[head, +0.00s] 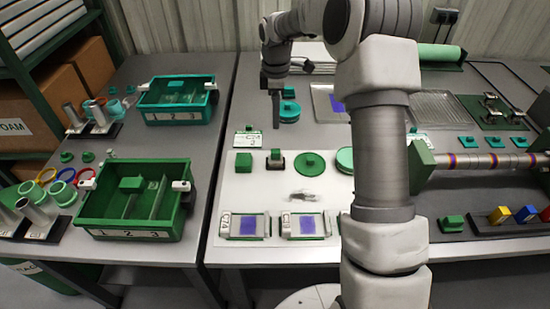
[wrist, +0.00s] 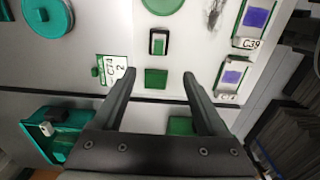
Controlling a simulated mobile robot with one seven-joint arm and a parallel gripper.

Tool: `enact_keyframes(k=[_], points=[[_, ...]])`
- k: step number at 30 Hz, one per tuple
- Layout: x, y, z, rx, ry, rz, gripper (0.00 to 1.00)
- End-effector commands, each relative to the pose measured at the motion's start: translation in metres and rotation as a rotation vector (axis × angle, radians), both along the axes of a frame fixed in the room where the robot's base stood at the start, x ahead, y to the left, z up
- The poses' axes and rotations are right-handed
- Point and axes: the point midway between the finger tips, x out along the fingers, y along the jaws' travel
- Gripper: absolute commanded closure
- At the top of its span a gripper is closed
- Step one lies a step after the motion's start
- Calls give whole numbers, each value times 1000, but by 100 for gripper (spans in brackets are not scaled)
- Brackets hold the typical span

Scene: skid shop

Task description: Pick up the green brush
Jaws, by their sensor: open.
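I cannot tell for sure which thing is the green brush; no bristles show clearly. A plain green block (head: 243,162) sits on the pale mat and also shows in the wrist view (wrist: 156,78), between my fingertips in the picture. Beside it stands a small green piece in a dark frame (head: 275,159), also in the wrist view (wrist: 158,45). Another green block (head: 452,223) is at the right front of the bench. My gripper (wrist: 159,74) is open and empty, fingers apart, above the bench. In the head view my gripper (head: 276,118) is beyond the framed piece.
Teal discs (head: 289,112) stand close to my gripper. A green disc (head: 309,164), a grey smear (head: 305,195) and two tagged trays (head: 244,225) (head: 306,225) are on the mat. A green bin (head: 92,211) and teal bin (head: 144,107) stand on the left table. My arm hides part of the bench.

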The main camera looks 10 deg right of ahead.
Motion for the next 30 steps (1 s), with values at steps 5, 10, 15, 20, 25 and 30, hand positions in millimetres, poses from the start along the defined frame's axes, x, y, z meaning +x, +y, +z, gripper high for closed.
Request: enact_keyframes(k=[5,10,15,20,25,30], points=[[-1,0,-29,0,6,3,25],[-1,1,-68,1,7,2,25],[0,1,-101,1,4,2,25],[0,0,-118,-1,2,1,25],[0,0,-125,0,1,1,25],[2,0,-146,1,4,1,25]])
